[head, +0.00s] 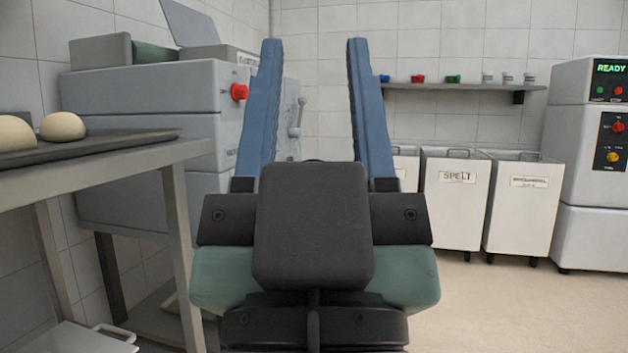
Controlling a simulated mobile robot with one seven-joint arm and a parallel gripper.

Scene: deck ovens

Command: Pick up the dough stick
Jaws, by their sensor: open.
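My gripper (314,50) points up and forward in the middle of the head view. Its two blue fingers stand wide apart with nothing between them. No dough stick shows in this view. Two round pale dough pieces, one of them a dough ball (63,126), sit on a dark tray (120,138) at the left, apart from my gripper.
The tray rests on a table (180,151) at the left. Behind it stands a grey machine (150,95) with a red knob. White bins (455,205) line the back wall under a shelf (460,87). A machine reading READY (590,150) stands right. The floor (500,300) at right is clear.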

